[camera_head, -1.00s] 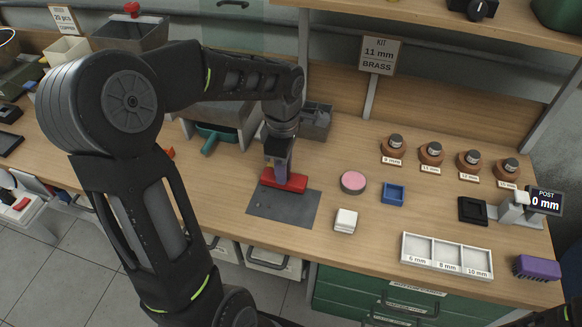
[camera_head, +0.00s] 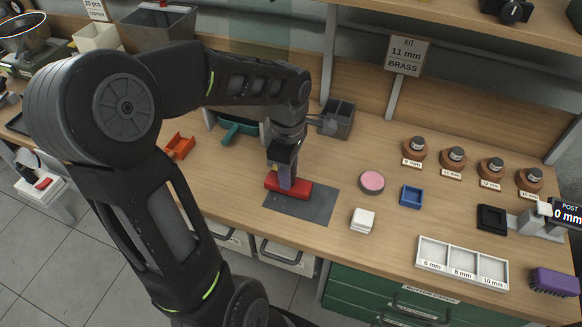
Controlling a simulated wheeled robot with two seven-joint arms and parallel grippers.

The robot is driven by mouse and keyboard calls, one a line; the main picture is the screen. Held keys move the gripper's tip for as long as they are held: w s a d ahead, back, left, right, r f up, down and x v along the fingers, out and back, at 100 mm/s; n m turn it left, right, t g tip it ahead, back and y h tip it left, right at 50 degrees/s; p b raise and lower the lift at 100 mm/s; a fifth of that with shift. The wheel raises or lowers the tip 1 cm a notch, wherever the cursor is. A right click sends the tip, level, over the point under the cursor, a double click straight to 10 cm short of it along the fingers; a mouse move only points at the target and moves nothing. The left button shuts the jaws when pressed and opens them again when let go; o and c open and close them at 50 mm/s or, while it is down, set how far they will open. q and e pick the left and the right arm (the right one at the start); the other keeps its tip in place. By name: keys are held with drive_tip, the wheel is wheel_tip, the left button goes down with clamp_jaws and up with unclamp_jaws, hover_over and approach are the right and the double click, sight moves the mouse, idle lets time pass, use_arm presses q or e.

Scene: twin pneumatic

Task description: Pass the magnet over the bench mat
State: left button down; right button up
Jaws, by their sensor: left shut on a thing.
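The magnet is a red bar (camera_head: 289,187) with an upright purple-grey handle. My left gripper (camera_head: 284,166) is shut on that handle from above. The bar is over the far left part of the dark grey bench mat (camera_head: 306,207); I cannot tell whether it touches the mat. The mat's near and right parts are bare. Its far left corner is hidden by the magnet. My right gripper is out of view.
Right of the mat are a white block (camera_head: 362,220), a pink round pad (camera_head: 372,182) and a blue tray (camera_head: 411,196). A three-part white tray (camera_head: 462,263) lies near the front edge. Behind the gripper is a grey bin (camera_head: 338,119); an orange scoop (camera_head: 180,146) lies left.

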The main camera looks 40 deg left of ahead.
use_arm(q)
drive_tip(key=shift+s+d, duration=0.3)
drive_tip(key=shift+s, duration=0.5)
drive_tip(key=shift+s+d, duration=0.25)
drive_tip(key=shift+s, duration=0.55)
drive_tip(key=shift+s+d, duration=0.3)
drive_tip(key=shift+s, duration=0.5)
drive_tip(key=shift+r+p, duration=1.95)
drive_tip(key=shift+r, duration=0.95)
